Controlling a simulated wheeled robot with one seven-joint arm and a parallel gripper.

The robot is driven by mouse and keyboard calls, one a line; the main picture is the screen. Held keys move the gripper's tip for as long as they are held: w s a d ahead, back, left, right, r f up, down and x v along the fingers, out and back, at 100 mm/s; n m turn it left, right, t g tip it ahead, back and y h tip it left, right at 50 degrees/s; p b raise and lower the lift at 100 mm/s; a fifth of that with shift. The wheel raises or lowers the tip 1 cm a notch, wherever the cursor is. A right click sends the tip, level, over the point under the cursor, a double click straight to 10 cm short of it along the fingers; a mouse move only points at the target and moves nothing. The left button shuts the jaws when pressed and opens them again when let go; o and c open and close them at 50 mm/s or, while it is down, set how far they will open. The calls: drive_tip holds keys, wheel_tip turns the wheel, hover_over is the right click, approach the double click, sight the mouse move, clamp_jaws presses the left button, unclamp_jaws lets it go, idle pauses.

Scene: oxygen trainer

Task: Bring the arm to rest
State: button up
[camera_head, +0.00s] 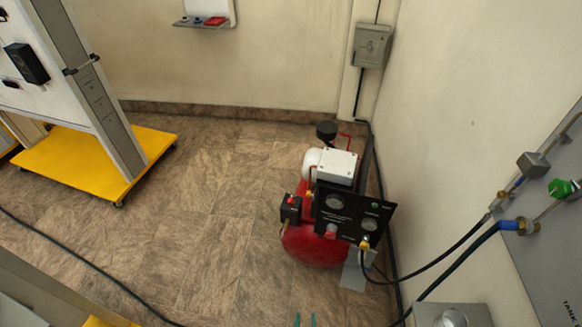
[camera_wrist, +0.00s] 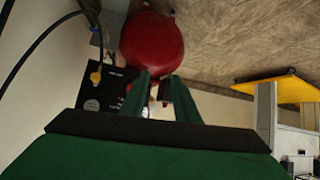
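My gripper (camera_head: 305,320) shows only as two green fingertips at the bottom edge of the head view, with a gap between them. In the wrist view, my gripper (camera_wrist: 160,84) has its two green fingers apart, and I see nothing held between them. The rest of my arm is out of the head view. A red air compressor (camera_head: 309,247) with a white motor stands on the floor beyond the fingertips. Its red tank (camera_wrist: 152,48) shows beyond the fingers in the wrist view, where the scene is turned over.
A black gauge panel (camera_head: 350,212) fronts the compressor. Hoses (camera_head: 438,262) run from it to a grey wall panel (camera_head: 545,262) at right. A white board on a yellow wheeled base (camera_head: 82,165) stands left. A dark cable crosses the floor. Floor between is clear.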

drive_tip(key=s+a+r+t, duration=0.2)
drive_tip(key=s+r, duration=0.5)
drive_tip(key=r, duration=0.4)
drive_tip(key=s+a+r+t+y, duration=0.1)
drive_tip(key=s+a+r+t, duration=0.1)
drive_tip(key=s+r, duration=0.6)
wheel_tip(320, 180, up, 4)
drive_tip(key=shift+a+f+t, duration=0.25)
drive_tip(key=shift+a+t, duration=0.05)
drive_tip(key=shift+t, duration=0.2)
drive_tip(key=shift+s, duration=0.1)
